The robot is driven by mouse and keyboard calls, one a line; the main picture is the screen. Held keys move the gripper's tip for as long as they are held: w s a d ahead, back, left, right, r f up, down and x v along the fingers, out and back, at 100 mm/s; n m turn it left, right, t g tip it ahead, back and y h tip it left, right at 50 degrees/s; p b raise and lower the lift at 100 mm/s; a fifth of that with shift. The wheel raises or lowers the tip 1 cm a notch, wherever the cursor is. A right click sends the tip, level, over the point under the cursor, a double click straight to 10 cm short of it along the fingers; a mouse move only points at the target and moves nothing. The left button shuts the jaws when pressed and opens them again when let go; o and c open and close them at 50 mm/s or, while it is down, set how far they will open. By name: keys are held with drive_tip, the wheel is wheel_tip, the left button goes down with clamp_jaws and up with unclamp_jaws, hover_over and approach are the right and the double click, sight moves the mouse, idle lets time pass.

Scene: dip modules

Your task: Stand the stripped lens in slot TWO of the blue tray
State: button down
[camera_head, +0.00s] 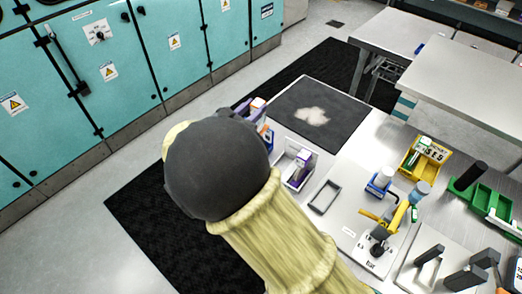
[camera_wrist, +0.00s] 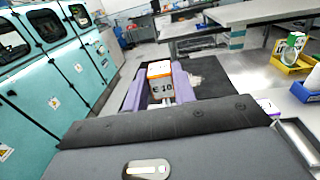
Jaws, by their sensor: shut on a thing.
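My gripper (camera_head: 256,114) has purple fingers and shows in the wrist view (camera_wrist: 159,90), shut on a white block with orange edges and dark characters (camera_wrist: 161,78). It is held above the bench near the dark mat; most of it is hidden behind my arm in the head view. I cannot tell whether this block is the stripped lens. A small blue tray (camera_head: 373,188) stands on the bench right of my arm, with a white cylinder in it. Its blue edge also shows at the right of the wrist view (camera_wrist: 307,86). Its slot marks are too small to read.
A dark mat (camera_head: 340,125) with a pale patch lies at the back of the bench. A white bin (camera_head: 287,160), an empty grey frame (camera_head: 325,197), a yellow tray (camera_head: 408,163), a yellow-handled press (camera_head: 378,240) and a green tray (camera_head: 484,197) stand nearby. Teal cabinets (camera_head: 110,70) line the left.

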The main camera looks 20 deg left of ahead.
drive_tip(key=shift+s+d, duration=0.1)
wheel_tip(320, 180, down, 6)
drive_tip(key=shift+p, duration=0.45)
drive_tip(key=shift+f, duration=0.1)
drive_tip(key=shift+f+p, duration=0.3)
drive_tip(key=shift+f, duration=1.6)
drive_tip(key=shift+f, duration=0.1)
drive_tip(key=c, duration=1.1)
unclamp_jaws()
drive_tip(key=shift+c, duration=0.2)
